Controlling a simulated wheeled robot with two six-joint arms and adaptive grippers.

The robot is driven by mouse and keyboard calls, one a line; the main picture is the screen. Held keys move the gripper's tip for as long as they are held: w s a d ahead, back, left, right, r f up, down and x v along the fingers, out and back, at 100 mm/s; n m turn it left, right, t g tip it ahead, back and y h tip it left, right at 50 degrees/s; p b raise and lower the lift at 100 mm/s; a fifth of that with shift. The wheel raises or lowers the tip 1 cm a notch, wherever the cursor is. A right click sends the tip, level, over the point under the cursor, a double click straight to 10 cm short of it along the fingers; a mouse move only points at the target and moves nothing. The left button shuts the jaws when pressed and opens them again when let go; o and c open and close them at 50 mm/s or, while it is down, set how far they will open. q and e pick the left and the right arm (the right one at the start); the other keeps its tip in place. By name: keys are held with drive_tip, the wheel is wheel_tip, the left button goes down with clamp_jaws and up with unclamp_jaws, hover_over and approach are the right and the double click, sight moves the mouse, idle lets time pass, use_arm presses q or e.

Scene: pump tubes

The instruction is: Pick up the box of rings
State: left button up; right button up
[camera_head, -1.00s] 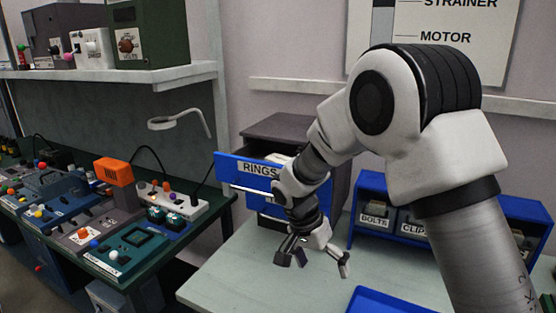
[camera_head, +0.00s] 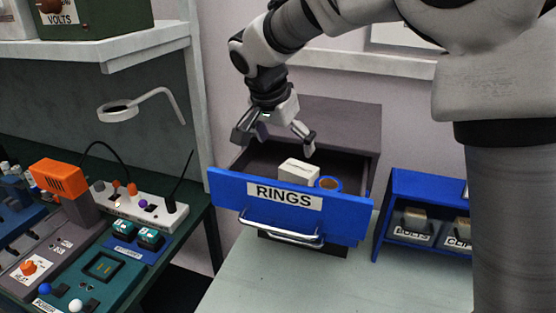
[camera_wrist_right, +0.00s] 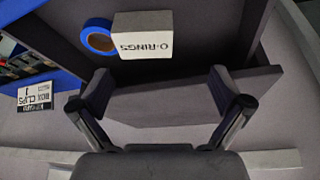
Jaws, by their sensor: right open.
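The box of rings is a small white box (camera_head: 299,172) in the open drawer, behind its blue front. In the right wrist view the box (camera_wrist_right: 143,36) reads "O-RINGS" and lies ahead of the fingers. The blue drawer front (camera_head: 345,222) is labelled RINGS and has a metal handle. My right gripper (camera_head: 272,139) is open and empty, above the drawer and up and left of the box. In the right wrist view its fingers (camera_wrist_right: 165,95) are spread apart, with the box beyond them. My left gripper is not in view.
A blue tape roll (camera_head: 329,184) lies beside the box, and it also shows in the wrist view (camera_wrist_right: 87,36). A grey cabinet (camera_head: 345,115) surrounds the drawer. A blue bin rack (camera_head: 405,185) stands at right. The pale tabletop (camera_head: 290,285) in front is clear.

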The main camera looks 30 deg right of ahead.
sight(300, 167)
drive_tip(key=shift+s+d+f+p, duration=0.8)
drive_tip(key=shift+s+d+f, duration=0.25)
drive_tip(key=shift+s+f, duration=0.2)
drive_tip(key=f, duration=0.1)
drive_tip(key=w+f, duration=0.1)
drive_tip(key=w+d+f, duration=0.1)
drive_tip(key=shift+f, duration=0.3)
drive_tip(key=shift+s+a+r, duration=0.1)
drive_tip(key=shift+c, duration=0.7)
drive_tip(key=shift+s+r, duration=0.15)
drive_tip(key=shift+s, duration=0.25)
drive_tip(key=c, duration=0.9)
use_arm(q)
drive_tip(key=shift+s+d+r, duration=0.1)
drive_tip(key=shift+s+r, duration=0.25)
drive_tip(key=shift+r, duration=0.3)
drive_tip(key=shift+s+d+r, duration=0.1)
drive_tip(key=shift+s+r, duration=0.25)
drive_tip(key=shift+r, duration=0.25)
use_arm(e)
drive_tip(key=shift+w, duration=0.15)
